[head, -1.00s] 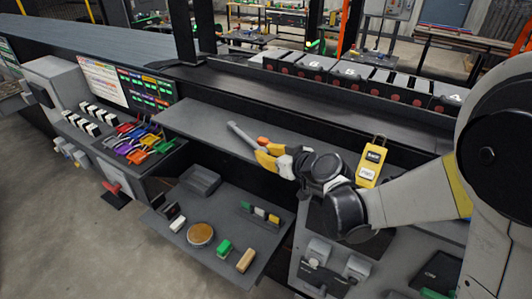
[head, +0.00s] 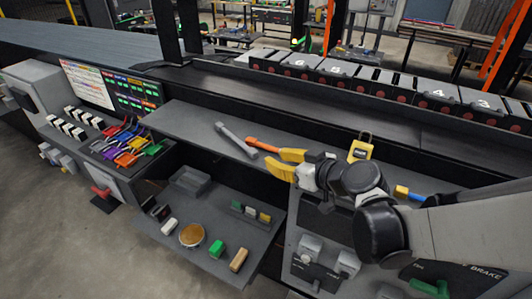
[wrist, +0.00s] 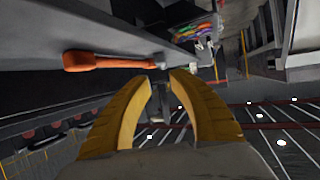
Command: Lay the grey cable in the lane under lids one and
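My gripper (head: 280,164) is over the grey shelf at the front of the bench, with its yellow fingers apart. In the wrist view the two fingertips (wrist: 166,80) have a gap between them and hold nothing that I can see. A row of dark chain links with lids (head: 350,73), some with white number marks, runs along the back right. I cannot make out the grey cable.
A yellow padlock (head: 361,148) stands behind my wrist. A lower tray (head: 205,255) holds small parts.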

